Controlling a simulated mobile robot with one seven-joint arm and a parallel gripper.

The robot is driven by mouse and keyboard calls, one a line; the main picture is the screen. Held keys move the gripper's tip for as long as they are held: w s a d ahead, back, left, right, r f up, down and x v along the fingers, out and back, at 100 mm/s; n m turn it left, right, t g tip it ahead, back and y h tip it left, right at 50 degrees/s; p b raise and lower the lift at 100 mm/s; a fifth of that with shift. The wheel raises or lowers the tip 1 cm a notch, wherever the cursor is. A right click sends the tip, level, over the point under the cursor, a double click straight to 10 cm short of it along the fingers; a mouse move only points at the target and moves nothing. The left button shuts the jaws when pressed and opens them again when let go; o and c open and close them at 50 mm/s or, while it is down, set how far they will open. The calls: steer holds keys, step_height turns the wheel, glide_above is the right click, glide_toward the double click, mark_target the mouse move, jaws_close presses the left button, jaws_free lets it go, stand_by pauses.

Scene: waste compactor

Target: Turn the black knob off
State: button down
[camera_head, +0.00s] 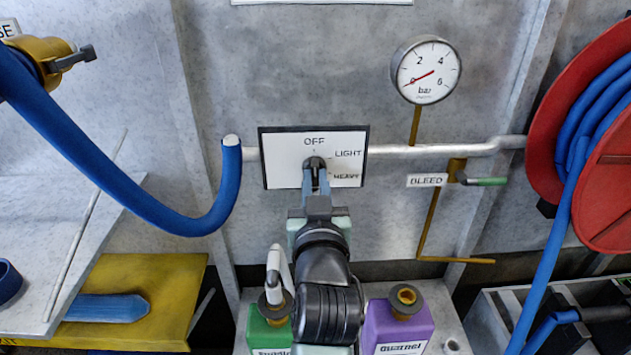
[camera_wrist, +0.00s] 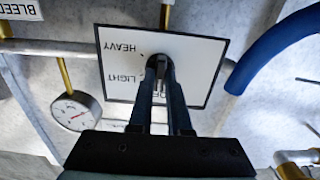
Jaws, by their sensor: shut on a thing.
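The black knob (camera_head: 314,161) sits on a white panel (camera_head: 284,170) with a black border. The panel is marked OFF at the top, LIGHT at the upper right and HEAVY at the lower right. My gripper (camera_head: 317,180) reaches the knob from below and is shut on it, one finger on each side. In the wrist view the panel (camera_wrist: 115,55) appears upside down, and the knob (camera_wrist: 160,66) shows between the tips of my gripper (camera_wrist: 162,80). The fingers partly cover the knob and the OFF mark there. I cannot tell which mark the knob points to.
A pressure gauge (camera_head: 426,70) and a BLEED valve with a green handle (camera_head: 490,181) are to the right. A blue hose (camera_head: 110,170) hangs at the left. A red hose reel (camera_head: 560,110) stands far right. Green (camera_head: 262,332) and purple (camera_head: 398,322) containers sit below.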

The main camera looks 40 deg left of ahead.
steer(key=c, duration=0.9)
jaws_free()
steer(key=shift+o, duration=0.2)
steer(key=shift+d, duration=0.1)
steer(key=v, duration=1.3)
